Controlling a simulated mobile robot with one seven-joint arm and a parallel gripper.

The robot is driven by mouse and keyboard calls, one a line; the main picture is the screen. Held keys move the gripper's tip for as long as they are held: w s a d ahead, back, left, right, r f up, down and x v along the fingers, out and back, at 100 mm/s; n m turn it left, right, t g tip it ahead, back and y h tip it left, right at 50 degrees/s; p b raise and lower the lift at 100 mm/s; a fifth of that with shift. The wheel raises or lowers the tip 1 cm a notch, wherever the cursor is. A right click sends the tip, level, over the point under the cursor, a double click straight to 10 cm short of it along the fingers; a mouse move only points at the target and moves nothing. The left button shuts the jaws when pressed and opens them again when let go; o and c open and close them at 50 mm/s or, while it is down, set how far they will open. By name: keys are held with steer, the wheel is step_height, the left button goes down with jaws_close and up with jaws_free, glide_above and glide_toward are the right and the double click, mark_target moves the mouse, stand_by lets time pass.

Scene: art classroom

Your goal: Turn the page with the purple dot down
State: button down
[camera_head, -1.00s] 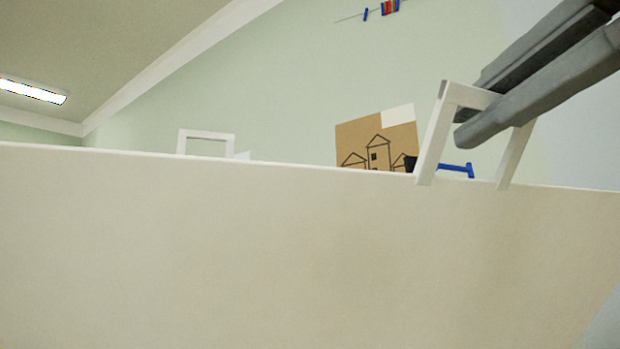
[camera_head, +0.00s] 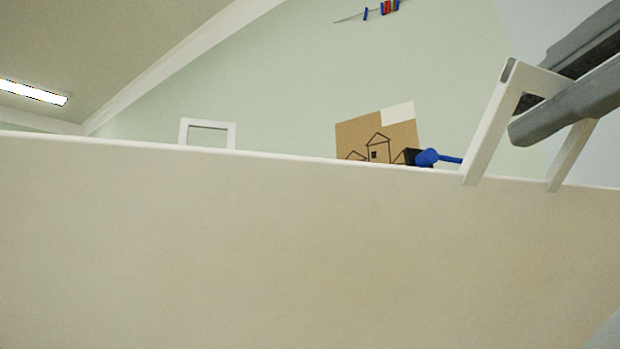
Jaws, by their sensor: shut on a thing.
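My gripper (camera_head: 526,112) is at the upper right, its grey fingers on either side of the top bar of a white open frame (camera_head: 487,135). It is shut on this frame, which leans to the right above the edge of a pale surface. No page with a purple dot shows in this view.
The pale surface (camera_head: 280,250) fills the lower picture and hides what lies on it. Behind its edge stand a second white frame (camera_head: 229,137), a brown board with drawn houses (camera_head: 350,137) and a blue object (camera_head: 427,157) beside something black.

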steer(key=s+d+f+b, duration=0.1)
steer(key=s+f+b, duration=0.2)
steer(key=s+f, duration=0.1)
steer(key=shift+s+d+f, duration=0.25)
steer(key=shift+s+d, duration=0.15)
steer(key=shift+s, duration=0.1)
steer(key=s+d+f+b, duration=0.1)
steer(key=s+f+b, duration=0.4)
steer(key=f, duration=0.3)
steer(key=shift+d+b, duration=0.35)
steer(key=shift+b, duration=0.15)
stand_by(0.3)
